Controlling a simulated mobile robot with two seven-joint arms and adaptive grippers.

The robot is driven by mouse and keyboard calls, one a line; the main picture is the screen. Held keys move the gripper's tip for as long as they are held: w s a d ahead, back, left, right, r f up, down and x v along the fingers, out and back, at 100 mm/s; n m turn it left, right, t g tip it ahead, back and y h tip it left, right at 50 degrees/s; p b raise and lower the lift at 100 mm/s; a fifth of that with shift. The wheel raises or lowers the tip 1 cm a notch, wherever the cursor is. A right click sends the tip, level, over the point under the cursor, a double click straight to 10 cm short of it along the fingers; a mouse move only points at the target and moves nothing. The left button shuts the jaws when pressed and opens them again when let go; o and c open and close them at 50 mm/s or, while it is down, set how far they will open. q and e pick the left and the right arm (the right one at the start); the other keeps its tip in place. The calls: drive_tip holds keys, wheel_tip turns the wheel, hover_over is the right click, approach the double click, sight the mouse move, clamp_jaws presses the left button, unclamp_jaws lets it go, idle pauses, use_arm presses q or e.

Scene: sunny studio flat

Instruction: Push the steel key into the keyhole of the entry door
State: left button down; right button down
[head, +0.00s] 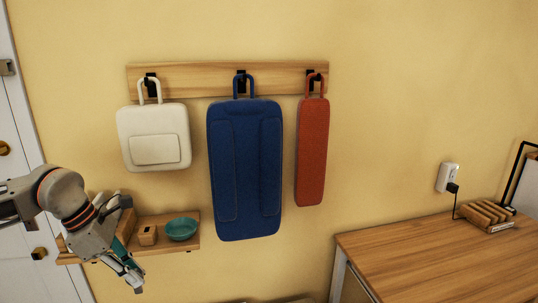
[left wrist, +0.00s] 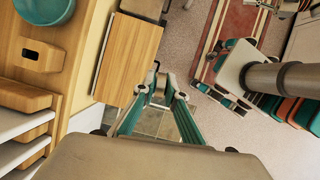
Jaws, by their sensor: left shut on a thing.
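My left gripper (head: 130,277) hangs fingers-down in front of the small wall shelf in the head view. In the left wrist view its teal fingers (left wrist: 164,92) close on a small grey metal piece, the steel key (left wrist: 158,87) as far as I can tell; little of it shows. The white entry door (head: 18,200) is at the left edge of the head view, left of the gripper and apart from it. It has a round brass fitting (head: 4,148) and a darker knob (head: 38,253) lower down. I cannot make out which has the keyhole.
The wooden shelf (head: 190,243) holds a teal bowl (head: 181,228) and a small wooden block (head: 147,235), close to my left gripper. White, blue and red bags (head: 245,170) hang from a wall rack. A wooden-topped cabinet (head: 440,255) stands at the right.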

use_arm(q)
drive_tip(key=s+d+f+m+g+y, duration=0.2)
drive_tip(key=s+d+m+g, duration=0.1)
drive_tip(key=m, duration=0.8)
drive_tip(key=s+d+f+m+g+y, duration=0.2)
drive_tip(key=s+d+m+g, duration=0.1)
drive_tip(key=m, duration=0.8)
drive_tip(key=shift+s+d, duration=0.3)
drive_tip(key=shift+s, duration=0.6)
